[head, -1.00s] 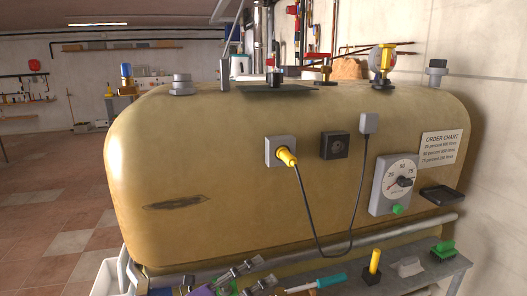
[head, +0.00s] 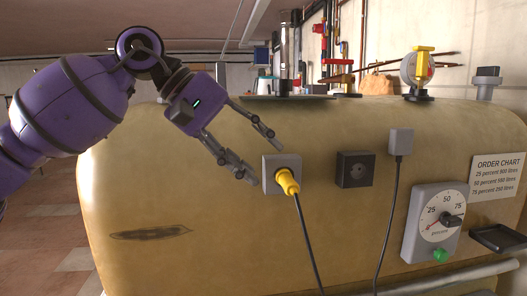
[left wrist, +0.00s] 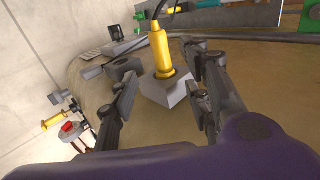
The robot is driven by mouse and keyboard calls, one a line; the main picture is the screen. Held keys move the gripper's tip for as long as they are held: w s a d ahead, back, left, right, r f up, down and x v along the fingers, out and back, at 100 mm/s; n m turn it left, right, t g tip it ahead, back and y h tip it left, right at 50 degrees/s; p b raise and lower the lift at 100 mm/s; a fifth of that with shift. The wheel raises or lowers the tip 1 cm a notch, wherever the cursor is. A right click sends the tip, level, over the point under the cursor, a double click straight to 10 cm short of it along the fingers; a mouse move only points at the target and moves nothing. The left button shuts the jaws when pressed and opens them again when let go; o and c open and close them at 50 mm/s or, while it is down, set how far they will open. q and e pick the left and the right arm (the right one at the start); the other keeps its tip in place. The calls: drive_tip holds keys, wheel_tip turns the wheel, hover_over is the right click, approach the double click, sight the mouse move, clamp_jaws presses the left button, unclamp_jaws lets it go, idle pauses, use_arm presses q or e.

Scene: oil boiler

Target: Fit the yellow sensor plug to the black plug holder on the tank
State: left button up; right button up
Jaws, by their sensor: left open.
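The yellow sensor plug (head: 287,182) sits in a grey holder (head: 269,175) on the tank's front, with a black cable hanging from it. The black plug holder (head: 355,169) is on the tank just to the right and is empty. My left gripper (head: 264,157) is open, up and to the left of the plug, not holding it. In the left wrist view the plug (left wrist: 161,54) and its grey holder (left wrist: 167,90) show between the spread fingers, and the black holder (left wrist: 124,66) is to the left. My right gripper is not in view.
The tan tank (head: 200,220) fills the middle. A grey cable box (head: 401,142), a dial gauge (head: 435,222) and a black tray (head: 497,238) are to the right of the holders. Valves and pipes stand on and behind the tank top.

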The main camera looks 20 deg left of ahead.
sight(284, 180)
use_arm(q)
drive_tip(key=shift+s+d+f, duration=0.45)
drive_tip(key=shift+s+d, duration=0.05)
drive_tip(key=shift+d, duration=0.1)
drive_tip(key=x, duration=0.4)
drive_tip(key=shift+w+p, duration=0.25)
drive_tip(key=shift+p, duration=0.1)
drive_tip(key=shift+w+d+f, duration=0.15)
drive_tip(key=shift+d+f, duration=0.05)
drive_tip(key=shift+f, duration=0.15)
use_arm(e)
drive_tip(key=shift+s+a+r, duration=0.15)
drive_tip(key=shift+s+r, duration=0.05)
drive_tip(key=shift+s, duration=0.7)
use_arm(q)
clamp_jaws()
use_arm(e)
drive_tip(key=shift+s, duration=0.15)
use_arm(q)
drive_tip(key=shift+d, duration=0.1)
drive_tip(key=shift+s+d, duration=0.5)
drive_tip(key=shift+s, duration=0.25)
drive_tip(key=shift+s+d, duration=0.45)
drive_tip(key=shift+s, duration=0.25)
drive_tip(key=shift+s+d, duration=0.5)
drive_tip(key=shift+s, duration=0.25)
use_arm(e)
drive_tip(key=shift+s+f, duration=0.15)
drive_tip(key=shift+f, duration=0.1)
